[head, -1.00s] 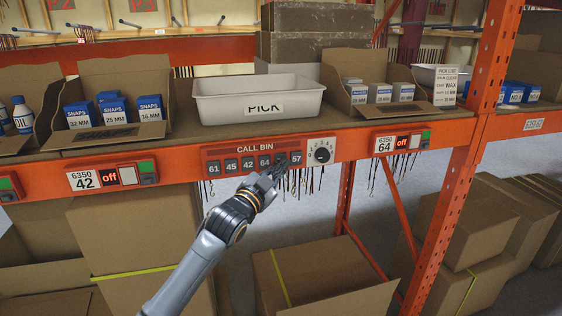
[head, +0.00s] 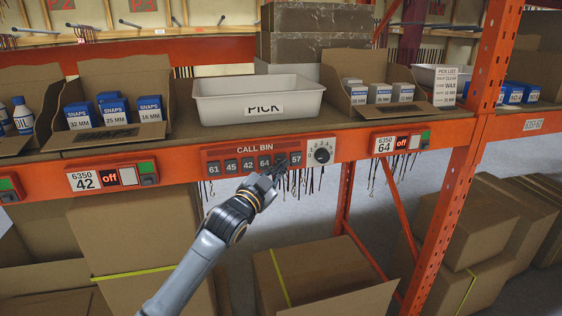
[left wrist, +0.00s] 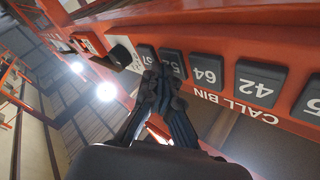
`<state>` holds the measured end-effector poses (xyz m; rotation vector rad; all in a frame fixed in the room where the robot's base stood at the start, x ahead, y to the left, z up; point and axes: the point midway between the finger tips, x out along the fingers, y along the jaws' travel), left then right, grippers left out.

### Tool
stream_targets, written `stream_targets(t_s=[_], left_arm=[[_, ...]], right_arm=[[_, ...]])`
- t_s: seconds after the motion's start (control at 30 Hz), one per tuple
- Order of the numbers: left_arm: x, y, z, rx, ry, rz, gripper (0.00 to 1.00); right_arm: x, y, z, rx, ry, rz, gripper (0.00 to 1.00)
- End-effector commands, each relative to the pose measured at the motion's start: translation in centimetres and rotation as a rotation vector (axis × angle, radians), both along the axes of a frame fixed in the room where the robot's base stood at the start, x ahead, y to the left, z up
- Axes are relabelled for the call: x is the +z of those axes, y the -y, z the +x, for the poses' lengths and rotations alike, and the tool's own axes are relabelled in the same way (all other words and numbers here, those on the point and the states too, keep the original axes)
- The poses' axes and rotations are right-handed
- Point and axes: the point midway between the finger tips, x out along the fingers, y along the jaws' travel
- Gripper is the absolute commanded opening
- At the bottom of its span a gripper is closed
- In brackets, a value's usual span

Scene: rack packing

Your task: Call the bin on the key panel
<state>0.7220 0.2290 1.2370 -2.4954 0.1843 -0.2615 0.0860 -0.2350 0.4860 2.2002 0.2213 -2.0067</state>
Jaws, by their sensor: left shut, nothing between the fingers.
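The red CALL BIN key panel (head: 222,153) is on the orange shelf beam in the head view, with a row of dark numbered keys. Keys 61 (head: 214,168), 45, 42, 64 (head: 264,162) and 57 (head: 296,158) can be read. The key between 64 and 57 is largely hidden by my left gripper (head: 275,169). In the left wrist view, the left gripper (left wrist: 159,76) is shut and empty, its tips over that partly covered key (left wrist: 174,62), whose number is only partly seen. I cannot tell whether the tips touch it. My right gripper is in neither view.
A dial (head: 321,151) sits just right of the keys. A white PICK bin (head: 222,107) stands on the shelf above. Station boxes 42 (head: 112,177) and 64 (head: 402,142) both read "off". Thin hooks and cords hang below the beam. Cardboard boxes (head: 135,235) stand underneath.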

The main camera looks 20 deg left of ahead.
Motion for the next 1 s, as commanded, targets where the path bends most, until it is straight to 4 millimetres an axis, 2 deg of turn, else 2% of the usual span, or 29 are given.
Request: stream_targets(t_s=[0.2, 0.57, 1.0], left_arm=[[0.0, 0.6, -0.9, 0.0, 0.0, -0.002, 0.0], [0.0, 0.8, -1.2, 0.0, 0.0, -0.002, 0.0], [0.0, 3.1, -4.6, -0.002, 0.0, -0.002, 0.0]], right_arm=[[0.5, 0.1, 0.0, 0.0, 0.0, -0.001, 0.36], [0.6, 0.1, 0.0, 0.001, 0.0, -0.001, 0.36], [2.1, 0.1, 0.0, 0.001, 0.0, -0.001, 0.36]])
